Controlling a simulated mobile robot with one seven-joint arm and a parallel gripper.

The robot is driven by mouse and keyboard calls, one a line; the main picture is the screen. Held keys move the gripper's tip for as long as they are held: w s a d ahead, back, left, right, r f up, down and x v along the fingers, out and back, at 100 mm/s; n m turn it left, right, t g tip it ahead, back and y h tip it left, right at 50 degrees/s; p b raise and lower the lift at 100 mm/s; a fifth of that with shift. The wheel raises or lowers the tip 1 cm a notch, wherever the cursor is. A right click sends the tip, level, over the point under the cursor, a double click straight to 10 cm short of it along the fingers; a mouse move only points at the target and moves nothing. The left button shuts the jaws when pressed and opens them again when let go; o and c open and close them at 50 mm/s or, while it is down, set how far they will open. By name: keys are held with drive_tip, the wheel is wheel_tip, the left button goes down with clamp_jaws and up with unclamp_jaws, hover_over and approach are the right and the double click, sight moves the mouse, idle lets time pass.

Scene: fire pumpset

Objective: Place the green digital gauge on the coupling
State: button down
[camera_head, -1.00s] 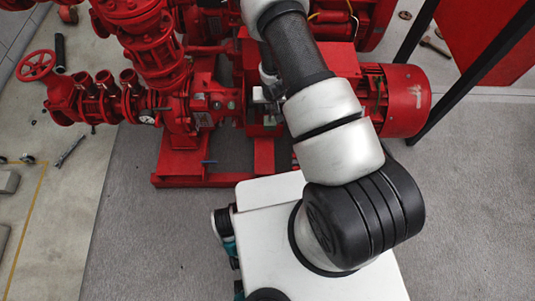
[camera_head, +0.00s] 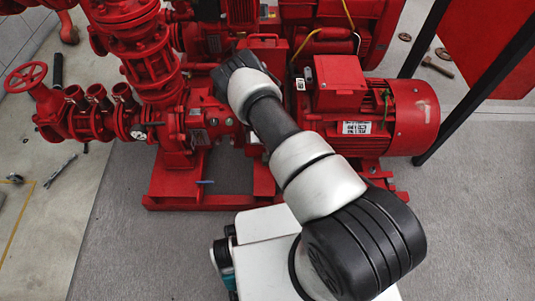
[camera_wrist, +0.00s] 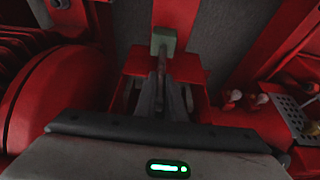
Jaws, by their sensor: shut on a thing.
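My gripper (camera_wrist: 161,82) points down the middle of the wrist view, its narrow dark fingers close together. They are shut on the stem of a small grey-green block, which I take to be the green digital gauge (camera_wrist: 163,41). The gauge sticks out beyond the fingertips. Under the fingers is a red housing (camera_wrist: 188,66) with a dark opening; the coupling itself I cannot make out for sure. In the head view my arm's end covers the area between the red pump (camera_head: 205,122) and the red motor (camera_head: 405,115), and the gripper and gauge are hidden there.
Red pipes and valves with a handwheel (camera_head: 25,77) stand at the left. A black post (camera_head: 465,85) rises right of the motor. A perforated plate (camera_wrist: 297,113) is at the right of the wrist view. Grey floor (camera_head: 470,220) is clear at the right.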

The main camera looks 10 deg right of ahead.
drive_tip(key=shift+f+b, duration=0.6)
drive_tip(key=shift+f, duration=1.45)
drive_tip(key=shift+f, duration=0.15)
drive_tip(key=c, duration=1.8)
unclamp_jaws()
drive_tip(key=shift+c, duration=0.2)
